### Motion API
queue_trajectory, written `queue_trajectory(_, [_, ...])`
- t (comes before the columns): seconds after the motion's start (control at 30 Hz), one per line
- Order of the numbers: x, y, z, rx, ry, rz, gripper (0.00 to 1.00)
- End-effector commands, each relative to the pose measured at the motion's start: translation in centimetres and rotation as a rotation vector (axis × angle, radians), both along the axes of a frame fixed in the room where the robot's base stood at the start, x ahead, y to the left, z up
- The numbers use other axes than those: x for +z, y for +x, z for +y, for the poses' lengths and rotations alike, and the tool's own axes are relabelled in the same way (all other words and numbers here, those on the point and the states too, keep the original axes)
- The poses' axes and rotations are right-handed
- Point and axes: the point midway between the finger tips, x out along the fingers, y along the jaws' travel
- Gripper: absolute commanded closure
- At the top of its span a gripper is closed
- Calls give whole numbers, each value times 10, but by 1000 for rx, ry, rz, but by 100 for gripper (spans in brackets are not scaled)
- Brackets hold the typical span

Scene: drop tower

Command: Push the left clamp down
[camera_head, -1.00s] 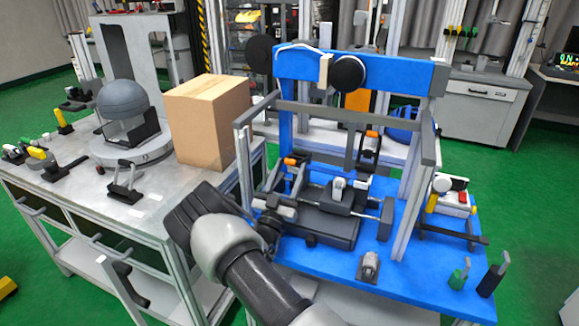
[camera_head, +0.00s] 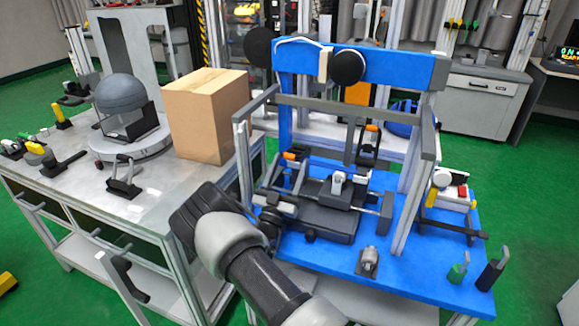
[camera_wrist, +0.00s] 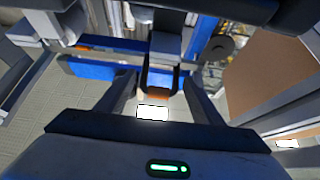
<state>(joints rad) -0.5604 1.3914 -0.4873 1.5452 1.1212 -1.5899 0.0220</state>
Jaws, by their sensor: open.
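The blue drop tower (camera_head: 360,68) stands on a blue base plate. Its left clamp (camera_head: 291,156) has an orange tip and stands upright at the left of the base. The right clamp (camera_head: 370,130), also orange-tipped, stands farther back. My gripper (camera_head: 270,210) is low at the front left of the tower, in front of the left clamp; its fingers are partly hidden by my wrist. In the wrist view, my gripper (camera_wrist: 165,92) is open. A dark part with an orange tip (camera_wrist: 158,94), apparently the left clamp, shows between its fingers; contact cannot be told.
A grey frame post (camera_head: 242,165) rises beside the left clamp. A small metal fixture (camera_head: 367,262) and two upright tools (camera_head: 458,270) stand at the plate's front right.

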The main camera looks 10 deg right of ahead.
Motion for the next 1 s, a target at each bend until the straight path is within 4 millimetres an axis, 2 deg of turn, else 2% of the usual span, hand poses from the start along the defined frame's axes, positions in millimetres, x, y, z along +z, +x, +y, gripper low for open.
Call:
queue_trajectory(0.17, [-6, -12, 8, 1, 1, 4, 39])
queue_trajectory(0.6, [-5, -88, 60, 1, 0, 4, 39])
queue_trajectory(0.8, [-6, -105, 70, 0, 1, 1, 39])
queue_trajectory(1.0, [-7, -108, 72, 0, 1, 2, 39])
